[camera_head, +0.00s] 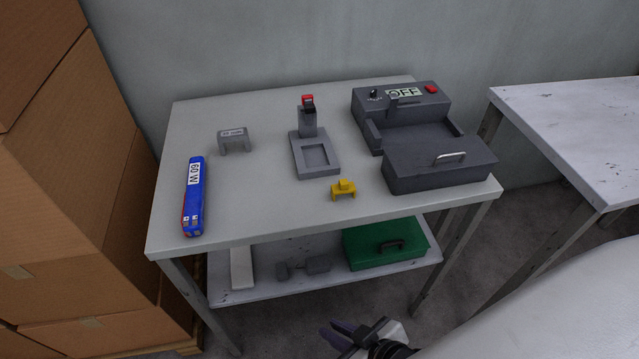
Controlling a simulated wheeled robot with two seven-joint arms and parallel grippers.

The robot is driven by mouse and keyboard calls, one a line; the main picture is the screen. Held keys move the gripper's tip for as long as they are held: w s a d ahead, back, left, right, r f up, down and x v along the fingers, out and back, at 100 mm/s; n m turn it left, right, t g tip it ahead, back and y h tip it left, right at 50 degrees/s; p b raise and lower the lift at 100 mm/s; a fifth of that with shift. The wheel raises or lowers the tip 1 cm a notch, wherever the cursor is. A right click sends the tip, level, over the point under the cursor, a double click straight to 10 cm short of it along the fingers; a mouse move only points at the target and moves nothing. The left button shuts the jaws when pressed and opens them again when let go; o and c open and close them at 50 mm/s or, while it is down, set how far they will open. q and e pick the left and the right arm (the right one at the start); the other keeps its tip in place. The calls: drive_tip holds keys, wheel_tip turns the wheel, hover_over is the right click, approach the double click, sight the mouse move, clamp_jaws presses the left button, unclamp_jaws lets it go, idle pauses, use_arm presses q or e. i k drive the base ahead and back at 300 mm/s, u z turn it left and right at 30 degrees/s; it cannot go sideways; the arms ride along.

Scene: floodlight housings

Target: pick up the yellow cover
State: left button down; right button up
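The yellow cover (343,190) is a small bracket-like piece with a raised knob on top. It stands on the grey table near its front edge, right of the middle. My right gripper (330,333) is at the bottom of the picture, below and in front of the table, well apart from the cover. Its two dark fingers are spread with a gap, and nothing shows between them. My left gripper is not in view.
The table (260,208) also holds a blue 60 W box (194,195), a grey bracket (234,140), a fixture with a red top (316,154) and a dark machine reading OFF (440,163), close right of the cover. A green case (386,245) lies on the lower shelf. Cardboard boxes (60,180) stand left.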

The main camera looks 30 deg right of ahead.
sight(342, 186)
drive_tip(key=z, duration=1)
drive_tip(key=i, duration=0.1)
drive_tip(key=u, duration=0.45)
